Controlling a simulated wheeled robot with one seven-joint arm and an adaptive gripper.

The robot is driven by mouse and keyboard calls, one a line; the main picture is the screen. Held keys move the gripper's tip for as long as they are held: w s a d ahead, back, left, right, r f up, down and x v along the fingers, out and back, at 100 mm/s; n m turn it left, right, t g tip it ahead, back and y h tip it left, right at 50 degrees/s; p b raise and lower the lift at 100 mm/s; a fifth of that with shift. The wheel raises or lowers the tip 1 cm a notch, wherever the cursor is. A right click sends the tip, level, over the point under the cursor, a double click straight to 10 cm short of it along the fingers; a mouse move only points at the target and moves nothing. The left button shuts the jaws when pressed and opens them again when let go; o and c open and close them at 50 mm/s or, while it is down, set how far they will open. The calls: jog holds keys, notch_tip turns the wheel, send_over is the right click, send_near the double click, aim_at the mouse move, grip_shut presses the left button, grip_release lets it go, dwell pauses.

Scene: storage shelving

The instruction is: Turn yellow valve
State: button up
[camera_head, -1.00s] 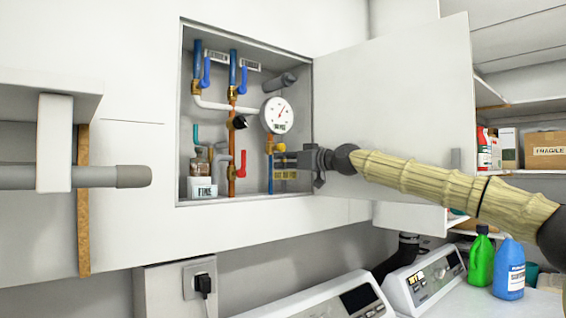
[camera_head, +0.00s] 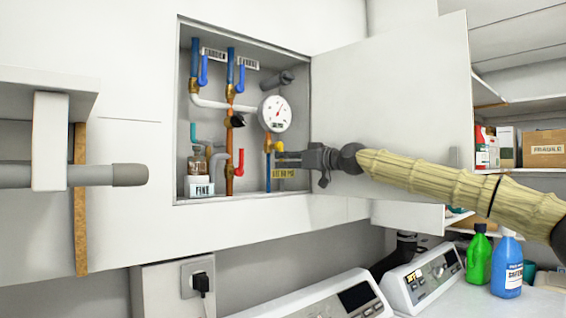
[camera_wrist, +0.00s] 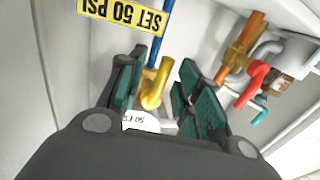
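The yellow valve (camera_head: 279,147) is on the blue pipe below the gauge, inside the open wall cabinet. In the wrist view the yellow valve (camera_wrist: 157,88) shows as a bent yellow handle between the finger pads. My gripper (camera_head: 288,159) reaches in from the right, beside the valve. In the wrist view my gripper (camera_wrist: 156,92) is open, with teal pads on both sides of the handle and gaps visible. I cannot tell whether either pad touches it.
The cabinet door (camera_head: 395,110) stands open behind my arm. A round gauge (camera_head: 274,114) is just above the valve. A red valve handle (camera_head: 240,163) and a jar (camera_head: 198,162) are to the left. A yellow tag (camera_head: 284,173) is below the gripper.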

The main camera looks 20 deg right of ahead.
jog(key=shift+v, duration=2.7)
